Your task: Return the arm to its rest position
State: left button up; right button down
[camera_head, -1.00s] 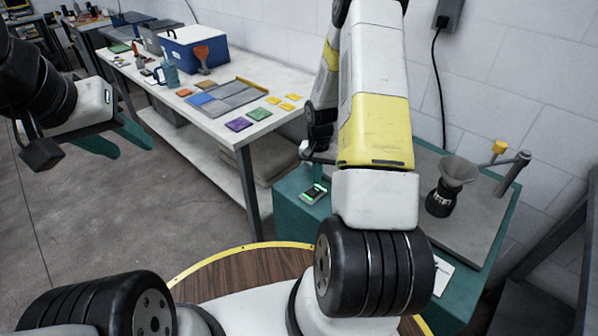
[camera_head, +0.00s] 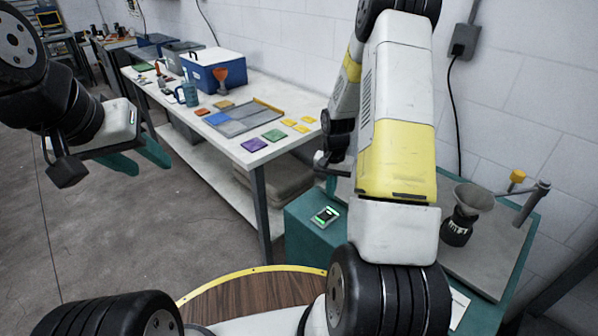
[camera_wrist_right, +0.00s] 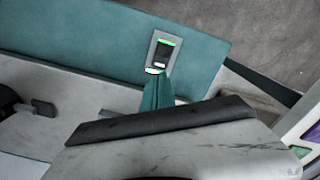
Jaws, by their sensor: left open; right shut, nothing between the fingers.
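My right arm reaches forward over the teal-sided bench (camera_head: 300,238) in the head view. Its gripper (camera_head: 331,182) is mostly hidden behind the arm. In the right wrist view the teal fingers (camera_wrist_right: 158,92) are shut together with nothing between them. My left gripper (camera_head: 140,159) is open and empty, over the floor at the left.
A white worktable (camera_head: 262,157) stands beyond, with a grey tray (camera_head: 240,120), coloured tiles, a blue box (camera_head: 214,75) and a teal mug (camera_head: 187,94). A funnel-topped black grinder (camera_head: 461,226) and a post with a yellow knob (camera_head: 517,176) stand right of the arm.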

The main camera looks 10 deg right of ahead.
jog(key=s+a+r+n+t, duration=0.1)
jog(key=s+a+r+t, duration=0.15)
jog(key=r, duration=0.85)
jog(key=s+a+r+n+t, duration=0.15)
jog(key=s+a+r, duration=0.25)
jog(key=r, duration=0.8)
jog(key=s+a+r+n+t+y, duration=0.1)
jog(key=s+a+r+n, duration=0.1)
jog(key=s+r, duration=0.3)
jog(key=s+a+r+n+t+y, duration=0.1)
jog(key=s+r, duration=0.4)
jog(key=s, duration=0.5)
jog(key=a+n, duration=0.1)
jog(key=a, duration=0.1)
jog(key=shift+s+a+r, duration=0.2)
jog(key=shift+s+a, duration=0.1)
jog(key=shift+a, duration=0.1)
